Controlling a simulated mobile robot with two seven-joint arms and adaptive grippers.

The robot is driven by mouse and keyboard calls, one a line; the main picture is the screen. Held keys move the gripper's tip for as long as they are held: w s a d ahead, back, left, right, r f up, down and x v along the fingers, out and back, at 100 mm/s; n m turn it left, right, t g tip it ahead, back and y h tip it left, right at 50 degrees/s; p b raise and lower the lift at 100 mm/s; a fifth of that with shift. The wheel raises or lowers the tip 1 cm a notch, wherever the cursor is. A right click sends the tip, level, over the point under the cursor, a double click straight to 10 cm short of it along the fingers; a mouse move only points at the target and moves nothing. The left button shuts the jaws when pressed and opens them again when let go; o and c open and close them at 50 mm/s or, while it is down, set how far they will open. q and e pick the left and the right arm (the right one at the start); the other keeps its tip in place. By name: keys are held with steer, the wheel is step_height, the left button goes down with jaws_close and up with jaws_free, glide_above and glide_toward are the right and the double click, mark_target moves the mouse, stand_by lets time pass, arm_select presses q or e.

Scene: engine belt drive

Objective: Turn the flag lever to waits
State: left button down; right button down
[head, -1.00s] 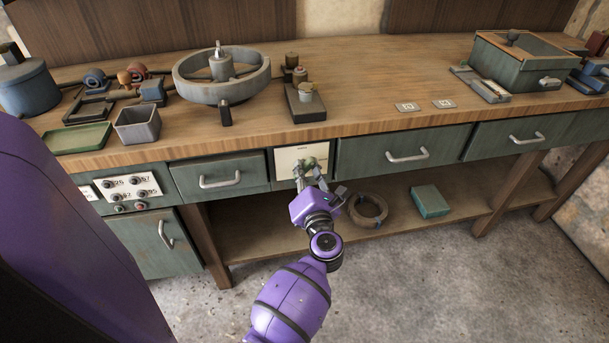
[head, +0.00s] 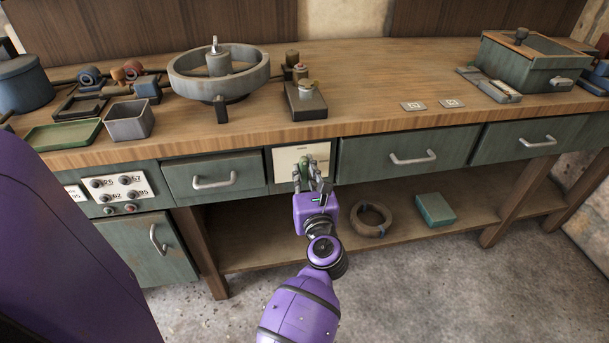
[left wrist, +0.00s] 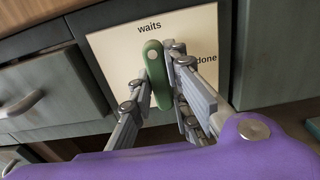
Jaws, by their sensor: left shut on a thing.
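The flag lever (left wrist: 156,72) is a green rounded bar on a pale plate (left wrist: 115,52) in the front of the workbench. The plate reads "waits" above the lever and "done" to its right. The lever stands nearly upright in the left wrist view, its top end just below "waits". In the head view the left gripper (head: 307,175) reaches up to the plate, and the lever (head: 304,166) shows small between the fingers. My right gripper is not in view.
Drawers with metal handles (head: 214,183) (head: 412,160) flank the plate. A numbered panel with knobs (head: 118,188) is at the left. A coiled ring (head: 371,220) and a green box (head: 434,208) lie on the lower shelf. A wheel fixture (head: 219,76) stands on the benchtop.

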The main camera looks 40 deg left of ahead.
arm_select(q)
steer(key=shift+d, duration=0.1)
stand_by(0.4)
steer(key=c, duration=1.7)
jaws_free()
steer(key=v, duration=1.2)
